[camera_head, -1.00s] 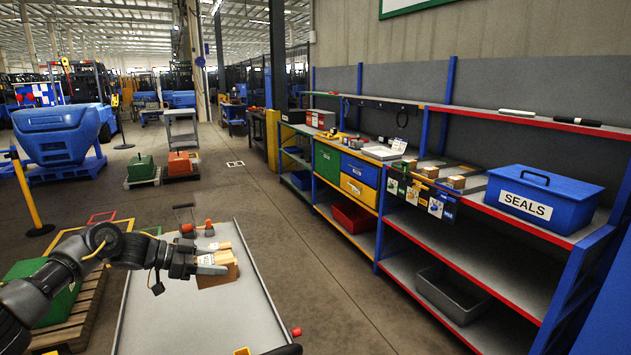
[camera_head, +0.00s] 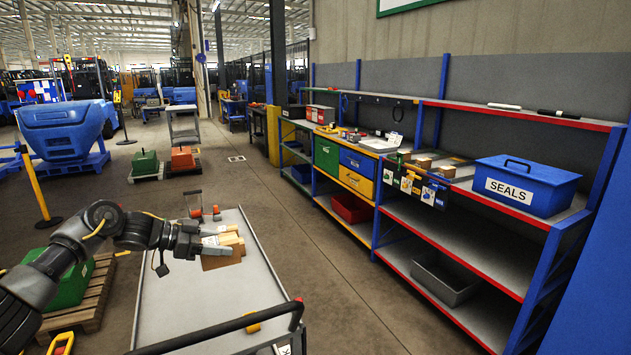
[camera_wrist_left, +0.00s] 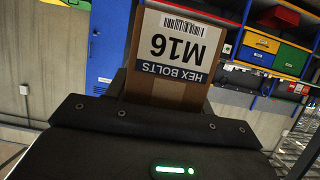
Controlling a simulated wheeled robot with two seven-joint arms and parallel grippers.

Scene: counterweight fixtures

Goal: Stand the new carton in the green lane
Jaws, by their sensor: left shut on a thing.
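My left gripper (camera_head: 212,243) is shut on a brown carton (camera_head: 222,261) at the far part of the grey cart top. The head view does not clearly show whether the carton touches the cart. In the left wrist view the carton (camera_wrist_left: 170,55) fills the jaws, and its label reads "HEX BOLTS M16", upside down in the picture. On the shelf at the right, small brown cartons (camera_head: 423,162) sit in lanes behind hanging cards (camera_head: 407,183). A green patch (camera_head: 404,155) at the left of these lanes seems to mark the green lane. My right gripper is out of view.
The cart (camera_head: 200,300) has a dark handle (camera_head: 225,330) at its near end. Orange-red items (camera_head: 215,212) stand at its far end. A blue SEALS box (camera_head: 527,187) stands right of the lanes. Bare floor (camera_head: 330,280) separates cart and shelf.

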